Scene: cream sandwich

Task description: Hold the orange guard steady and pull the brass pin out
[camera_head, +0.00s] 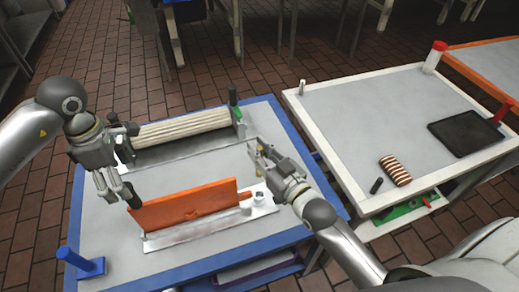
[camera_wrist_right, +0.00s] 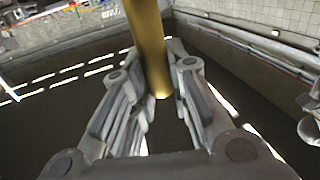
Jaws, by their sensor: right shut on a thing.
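The orange guard (camera_head: 185,207) stands along a metal base plate on the blue-edged table, with a pale round fitting (camera_head: 258,192) at its right end. My right gripper (camera_head: 263,150) is shut on the brass pin (camera_wrist_right: 149,45). It is behind and above that fitting in the head view, apart from the guard. In the right wrist view the pin passes between the fingers and one rounded end shows. My left gripper (camera_head: 131,162) is open at the left, its lower black fingertip close to the guard's left end; whether it touches cannot be told.
A cream ribbed roller (camera_head: 182,130) lies on a metal frame behind the guard. To the right, a white-edged table (camera_head: 330,110) holds a black tray (camera_head: 468,133) and a striped roll (camera_head: 395,170).

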